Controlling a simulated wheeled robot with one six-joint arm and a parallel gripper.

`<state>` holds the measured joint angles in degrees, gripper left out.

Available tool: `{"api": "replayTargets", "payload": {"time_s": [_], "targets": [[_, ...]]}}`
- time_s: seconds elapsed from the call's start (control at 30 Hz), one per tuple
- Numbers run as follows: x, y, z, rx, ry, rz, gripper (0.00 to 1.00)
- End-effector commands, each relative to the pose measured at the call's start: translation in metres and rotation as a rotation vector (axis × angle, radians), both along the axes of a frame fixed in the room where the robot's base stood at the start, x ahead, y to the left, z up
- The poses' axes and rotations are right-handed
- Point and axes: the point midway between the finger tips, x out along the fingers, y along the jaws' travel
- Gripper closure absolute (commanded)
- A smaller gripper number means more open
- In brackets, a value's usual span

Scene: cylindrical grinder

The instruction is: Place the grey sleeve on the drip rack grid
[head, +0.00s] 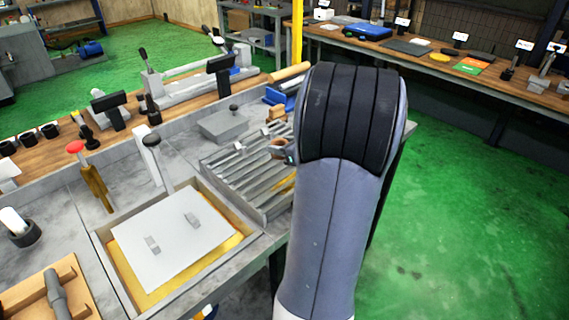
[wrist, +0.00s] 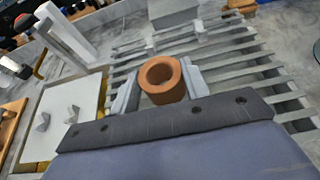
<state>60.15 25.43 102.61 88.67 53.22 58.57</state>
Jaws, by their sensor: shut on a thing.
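My gripper (wrist: 160,88) is shut on an orange-brown sleeve (wrist: 161,80), a thick ring with its open bore facing the camera. The sleeve sits between the two pale grey fingers. It also shows in the head view (head: 279,143), partly hidden by my arm. The drip rack grid (wrist: 240,68) is a set of grey parallel slats beneath and around the sleeve; it also shows in the head view (head: 240,183). I cannot tell whether the sleeve touches the slats. I cannot make out a separate grey sleeve; the held one looks orange-brown.
A grey block with a black knob (head: 223,125) stands behind the rack. Left of the rack is a recessed tray with a white plate (head: 170,238). Upright levers (head: 152,155) and a red-knobbed lever (head: 85,165) rise nearby. A wooden workbench (head: 440,62) stands at the back right.

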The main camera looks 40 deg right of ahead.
Motion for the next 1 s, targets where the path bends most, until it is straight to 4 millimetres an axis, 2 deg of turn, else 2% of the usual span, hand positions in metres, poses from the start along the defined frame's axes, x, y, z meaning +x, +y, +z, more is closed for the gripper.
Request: {"api": "replayTargets", "payload": {"time_s": [0.03,0.17,0.43,0.87,0.9,1.0], "targets": [[0.0,0.0,-0.008,0.003,-0.001,-0.001,0.96],[0.0,0.0,-0.019,0.0,-0.002,0.0,0.96],[0.0,0.0,-0.053,0.0,-0.001,0.001,0.96],[0.001,0.0,-0.06,-0.003,-0.003,0.001,0.96],[0.0,0.0,-0.059,-0.002,-0.001,0.001,0.53],[0.0,0.0,-0.059,-0.002,-0.001,0.001,0.45]]}}
